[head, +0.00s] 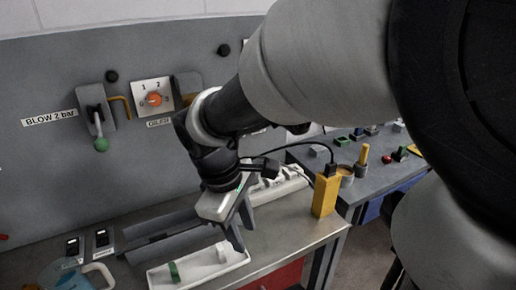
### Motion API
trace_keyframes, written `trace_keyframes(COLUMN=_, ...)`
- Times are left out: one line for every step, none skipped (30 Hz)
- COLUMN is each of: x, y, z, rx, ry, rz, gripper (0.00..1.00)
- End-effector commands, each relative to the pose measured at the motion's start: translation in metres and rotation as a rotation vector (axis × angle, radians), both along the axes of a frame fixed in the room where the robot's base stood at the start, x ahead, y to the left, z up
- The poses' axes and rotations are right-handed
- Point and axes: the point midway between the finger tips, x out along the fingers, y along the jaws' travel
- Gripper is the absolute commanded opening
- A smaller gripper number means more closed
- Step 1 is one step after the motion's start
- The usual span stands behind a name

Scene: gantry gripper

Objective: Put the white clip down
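My gripper (238,232) points down over the right end of a long white tray (195,277) on the metal bench. Its fingers are seen from the side, and the gap between them is hard to make out. A small white piece (221,253), perhaps the white clip, shows in the tray just left of and below the fingertips. I cannot tell whether the fingers touch or hold it. A green clip (174,272) stands in the left part of the same tray.
A yellow box (324,193) with a cable stands right of my gripper. Behind the gripper is a white rack (275,187) with pale pieces. Grey rails (165,240) lie left. A grey panel with a lever (100,143) and knob rises behind. Bare bench (290,235) lies right.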

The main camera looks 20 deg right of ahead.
Motion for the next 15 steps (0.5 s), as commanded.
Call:
trace_keyframes(x=-0.007, y=-0.008, z=0.067, rx=0.099, ry=-0.240, rz=-0.133, gripper=0.34)
trace_keyframes(x=-0.014, y=-0.014, z=0.071, rx=0.134, ry=-0.276, rz=-0.220, gripper=0.34)
trace_keyframes(x=-0.023, y=-0.021, z=0.076, rx=0.177, ry=-0.321, rz=-0.329, gripper=0.34)
trace_keyframes(x=-0.028, y=-0.026, z=0.079, rx=0.209, ry=-0.353, rz=-0.406, gripper=0.34)
trace_keyframes(x=-0.034, y=-0.030, z=0.082, rx=0.240, ry=-0.381, rz=-0.477, gripper=0.34)
trace_keyframes(x=-0.041, y=-0.035, z=0.085, rx=0.278, ry=-0.414, rz=-0.563, gripper=0.34)
trace_keyframes(x=-0.045, y=-0.038, z=0.086, rx=0.302, ry=-0.435, rz=-0.620, gripper=0.34)
trace_keyframes(x=-0.049, y=-0.041, z=0.086, rx=0.326, ry=-0.452, rz=-0.670, gripper=0.34)
trace_keyframes(x=-0.053, y=-0.043, z=0.087, rx=0.351, ry=-0.472, rz=-0.726, gripper=0.34)
trace_keyframes(x=-0.056, y=-0.045, z=0.087, rx=0.367, ry=-0.484, rz=-0.759, gripper=0.34)
trace_keyframes(x=-0.057, y=-0.046, z=0.088, rx=0.382, ry=-0.495, rz=-0.786, gripper=0.34)
trace_keyframes(x=-0.059, y=-0.046, z=0.089, rx=0.396, ry=-0.504, rz=-0.815, gripper=0.34)
trace_keyframes(x=-0.060, y=-0.047, z=0.089, rx=0.402, ry=-0.509, rz=-0.828, gripper=0.34)
trace_keyframes(x=-0.061, y=-0.048, z=0.089, rx=0.406, ry=-0.512, rz=-0.837, gripper=0.34)
trace_keyframes(x=-0.061, y=-0.048, z=0.089, rx=0.410, ry=-0.514, rz=-0.846, gripper=0.34)
